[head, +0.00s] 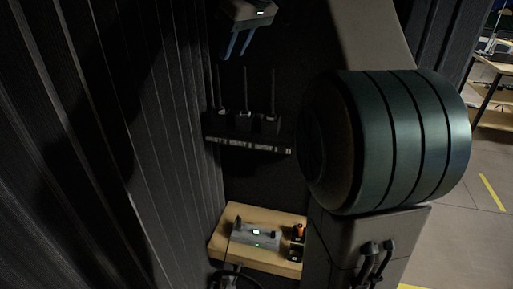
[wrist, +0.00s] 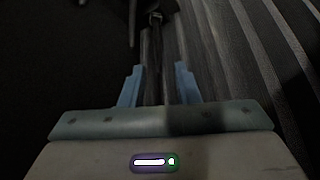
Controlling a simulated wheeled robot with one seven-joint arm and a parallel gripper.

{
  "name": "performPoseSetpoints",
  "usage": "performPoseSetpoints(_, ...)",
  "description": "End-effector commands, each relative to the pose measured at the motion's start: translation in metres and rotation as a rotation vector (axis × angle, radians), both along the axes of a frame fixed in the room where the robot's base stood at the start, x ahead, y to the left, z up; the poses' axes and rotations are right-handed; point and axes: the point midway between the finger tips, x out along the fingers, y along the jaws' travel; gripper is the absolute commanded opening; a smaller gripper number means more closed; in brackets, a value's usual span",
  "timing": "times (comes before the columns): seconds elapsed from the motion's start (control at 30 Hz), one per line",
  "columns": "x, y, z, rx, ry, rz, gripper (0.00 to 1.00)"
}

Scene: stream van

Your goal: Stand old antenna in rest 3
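A dark rack (head: 240,142) with a row of blurred white labels is fixed low on the van's back wall. Three thin dark antennas stand upright at it: a left one (head: 219,90), a middle one (head: 246,92) and a right one (head: 272,92). I cannot tell which is the old antenna or read the rest numbers surely. My gripper (head: 239,48) is above the rack, blue fingers pointing down. In the wrist view my gripper (wrist: 158,82) has its fingers apart with nothing clearly held between them. Dark, thin shapes beyond the fingertips are too dim to name.
A tan bench (head: 221,243) below the rack holds a grey device (head: 256,234) with green lights and small dark and orange items (head: 298,232). Dark ribbed walls close in on the left. Open floor (head: 455,240) and a shelf (head: 494,118) show at right.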

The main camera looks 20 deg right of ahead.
Motion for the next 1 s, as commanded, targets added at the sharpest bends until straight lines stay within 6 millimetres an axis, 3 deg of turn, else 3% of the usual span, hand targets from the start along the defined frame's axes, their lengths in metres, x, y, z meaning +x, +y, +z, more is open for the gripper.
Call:
performPoseSetpoints(0.27, -0.054, 0.017, -0.071, -0.004, 0.078, -0.181, 0.29)
performPoseSetpoints(0.8, -0.195, 0.028, -0.254, -0.055, 0.155, -0.460, 0.29)
performPoseSetpoints(1.0, -0.218, 0.027, -0.285, -0.061, 0.158, -0.492, 0.29)
